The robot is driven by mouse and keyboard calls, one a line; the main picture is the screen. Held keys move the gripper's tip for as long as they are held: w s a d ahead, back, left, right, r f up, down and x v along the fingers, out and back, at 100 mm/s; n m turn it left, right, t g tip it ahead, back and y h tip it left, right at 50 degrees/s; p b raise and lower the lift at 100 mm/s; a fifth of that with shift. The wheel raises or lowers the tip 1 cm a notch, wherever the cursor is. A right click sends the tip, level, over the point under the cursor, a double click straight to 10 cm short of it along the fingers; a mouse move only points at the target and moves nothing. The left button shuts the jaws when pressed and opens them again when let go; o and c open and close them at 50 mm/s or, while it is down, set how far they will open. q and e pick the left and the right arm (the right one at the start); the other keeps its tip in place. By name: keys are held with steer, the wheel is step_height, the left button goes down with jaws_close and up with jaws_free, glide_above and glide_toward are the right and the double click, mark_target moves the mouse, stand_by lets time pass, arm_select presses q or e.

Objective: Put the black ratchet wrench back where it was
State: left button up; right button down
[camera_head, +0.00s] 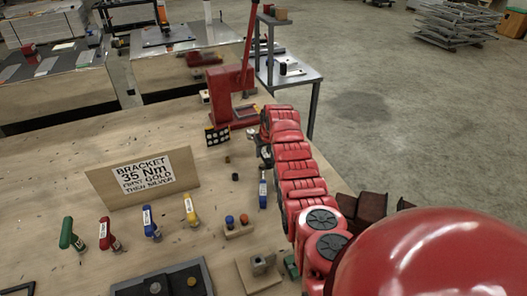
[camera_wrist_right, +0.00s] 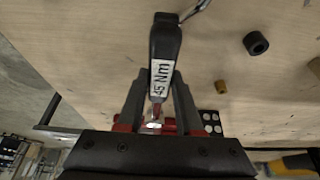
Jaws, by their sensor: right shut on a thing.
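In the right wrist view, my right gripper (camera_wrist_right: 158,88) is shut on the black ratchet wrench (camera_wrist_right: 166,40). A white label ending in "5 Nm" faces the camera, and a shiny metal part shows between the fingers. In the head view my right gripper (camera_head: 265,155) is beyond the end of my red arm, over the right side of the wooden table. The held wrench is hard to make out there. A blue labelled tool (camera_head: 263,190) shows just below the gripper. Green (camera_head: 68,234), red (camera_head: 104,232), blue (camera_head: 148,222) and yellow (camera_head: 190,208) handled tools form a row at left.
A sign reading "BRACKET 35 Nm" (camera_head: 145,178) stands behind the row. A red press (camera_head: 230,95) stands beyond the gripper. A small block with two knobs (camera_head: 238,227), a black tray (camera_head: 170,283) and loose sockets (camera_wrist_right: 256,43) lie on the table.

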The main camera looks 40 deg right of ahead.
steer(key=shift+f, duration=0.45)
steer(key=shift+f+b, duration=0.55)
steer(key=shift+f, duration=0.1)
steer(key=c, duration=0.6)
jaws_free()
